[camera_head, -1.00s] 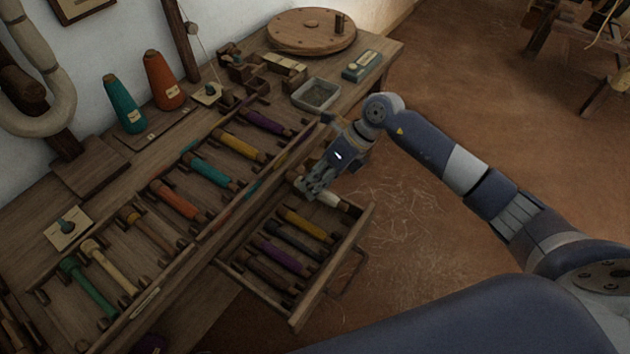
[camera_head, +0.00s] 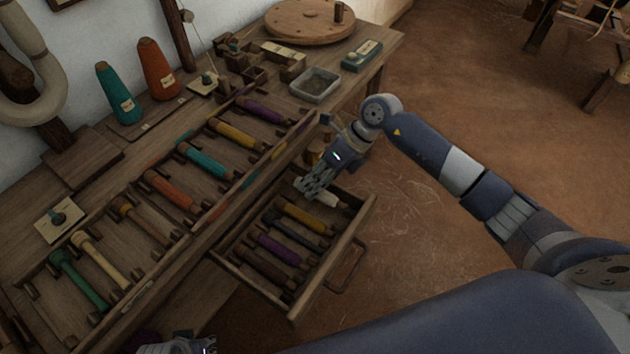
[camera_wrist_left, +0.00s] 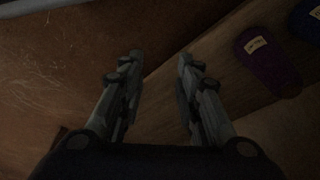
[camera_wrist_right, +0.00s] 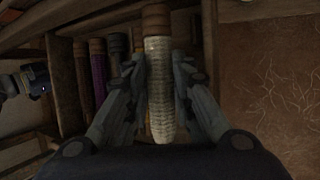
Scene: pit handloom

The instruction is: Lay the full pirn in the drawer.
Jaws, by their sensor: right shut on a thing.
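My right gripper (camera_head: 314,188) is at the far end of the open drawer (camera_head: 331,262), shut on a cream-wound pirn (camera_wrist_right: 160,85). In the head view the pirn (camera_head: 331,198) shows past the fingers, at the drawer's far compartment. I cannot tell whether it touches the drawer floor. In the right wrist view it lies lengthwise between the fingers (camera_wrist_right: 158,95), its brown wooden end pointing away. Yellow, dark, purple and brown pirns lie side by side in the drawer. My left gripper (camera_head: 178,346) shows at the bottom edge; in its wrist view the fingers (camera_wrist_left: 160,75) are apart and empty.
A rack of colored pirns (camera_head: 168,190) runs along the bench above the drawer. Teal (camera_head: 118,95) and orange (camera_head: 157,70) cones, a grey tray (camera_head: 315,86) and a round wooden disc (camera_head: 308,22) stand behind. The floor right of the drawer is open.

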